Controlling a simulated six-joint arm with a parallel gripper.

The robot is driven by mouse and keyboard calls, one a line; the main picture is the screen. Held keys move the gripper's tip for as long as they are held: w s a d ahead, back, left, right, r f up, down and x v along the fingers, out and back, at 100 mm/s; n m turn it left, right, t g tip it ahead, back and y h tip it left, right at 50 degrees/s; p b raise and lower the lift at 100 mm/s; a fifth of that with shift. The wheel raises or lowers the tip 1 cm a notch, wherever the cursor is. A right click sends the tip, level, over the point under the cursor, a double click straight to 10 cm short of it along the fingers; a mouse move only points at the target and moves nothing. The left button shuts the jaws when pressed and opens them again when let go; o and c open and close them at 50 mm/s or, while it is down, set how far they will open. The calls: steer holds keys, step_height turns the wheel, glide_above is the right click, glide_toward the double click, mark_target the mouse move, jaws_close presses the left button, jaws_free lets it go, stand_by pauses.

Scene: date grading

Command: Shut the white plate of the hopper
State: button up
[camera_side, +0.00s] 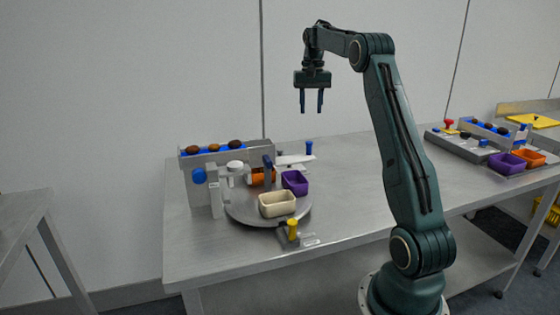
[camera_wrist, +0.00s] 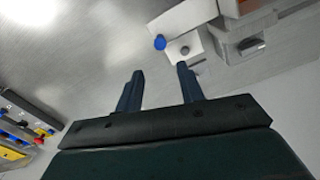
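The white plate (camera_side: 294,160) juts out to the right of the grey unit on the near table in the side view. A blue knob (camera_side: 309,148) stands at its right end. In the wrist view a white plate (camera_wrist: 182,18) shows at the top, with a blue knob (camera_wrist: 160,42) close by. Whether the plate covers the hopper opening cannot be told. My gripper (camera_side: 312,110) hangs high above the table, fingers down, apart and empty. In the wrist view its fingers (camera_wrist: 160,85) are also apart, with nothing between them.
A grey rack (camera_side: 186,161) holds dark dates on blue. A round turntable (camera_side: 240,214) carries a cream bin (camera_side: 277,205) and a purple bin (camera_side: 295,183). A yellow-topped knob (camera_side: 292,226) stands at its front. The table's middle right is clear.

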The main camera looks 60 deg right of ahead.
mark_target(309, 142)
steer(key=shift+f, duration=0.1)
steer(key=shift+f, duration=6.8)
steer(key=shift+a, duration=0.1)
jaws_close()
